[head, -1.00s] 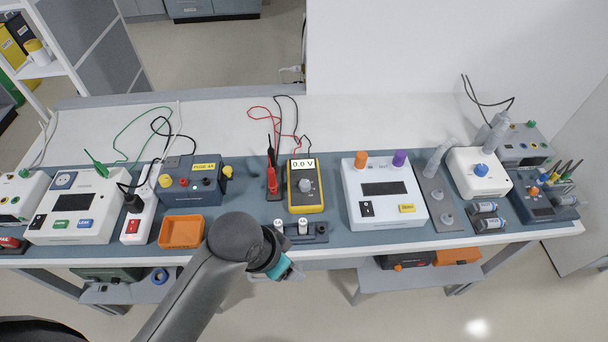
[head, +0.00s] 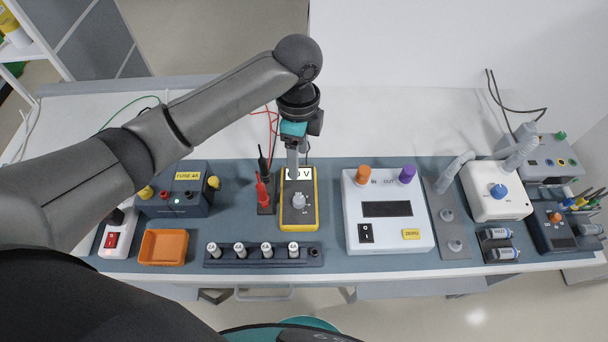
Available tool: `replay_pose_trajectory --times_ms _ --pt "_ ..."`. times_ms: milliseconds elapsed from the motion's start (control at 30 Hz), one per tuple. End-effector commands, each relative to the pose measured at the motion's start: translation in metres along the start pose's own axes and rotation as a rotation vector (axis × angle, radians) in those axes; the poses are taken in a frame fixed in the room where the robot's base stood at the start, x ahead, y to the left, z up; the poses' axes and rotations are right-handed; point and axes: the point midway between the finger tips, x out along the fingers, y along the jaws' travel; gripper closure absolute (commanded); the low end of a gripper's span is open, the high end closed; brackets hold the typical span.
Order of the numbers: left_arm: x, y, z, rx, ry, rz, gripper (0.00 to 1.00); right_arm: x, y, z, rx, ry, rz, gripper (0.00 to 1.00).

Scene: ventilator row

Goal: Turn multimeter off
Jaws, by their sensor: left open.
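The yellow multimeter (head: 299,217) lies on the blue-grey mat near the middle of the bench. Its grey dial (head: 298,201) shows, and its white display (head: 305,174) is lit but partly covered by my gripper. My left gripper (head: 292,166) is open and points down over the top end of the multimeter, above the dial in the picture. I cannot tell whether it touches the meter. My right gripper is not in view.
Red and black probes (head: 263,191) stand in a holder just left of the meter. A white box with orange and purple ports (head: 388,223) stands to the right. An orange tray (head: 163,247) and a fuse tester (head: 180,193) are left.

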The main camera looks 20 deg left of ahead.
Motion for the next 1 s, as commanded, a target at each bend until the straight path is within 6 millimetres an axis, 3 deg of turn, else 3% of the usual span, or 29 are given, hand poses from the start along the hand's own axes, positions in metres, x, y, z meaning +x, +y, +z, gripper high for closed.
replay_pose_trajectory --times_ms 167,333,700,1000 --pt "0.017 0.0 0.001 0.001 -0.002 0.004 0.31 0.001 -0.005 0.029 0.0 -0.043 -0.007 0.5" --pt "0.051 0.001 0.001 -0.001 -0.002 0.005 0.31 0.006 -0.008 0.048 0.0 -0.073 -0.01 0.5" --pt "0.127 0.0 0.001 -0.001 -0.002 0.003 0.31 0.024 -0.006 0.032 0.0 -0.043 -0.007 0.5" --pt "0.151 -0.001 0.001 0.0 -0.002 -0.001 0.31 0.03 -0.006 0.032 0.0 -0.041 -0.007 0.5"
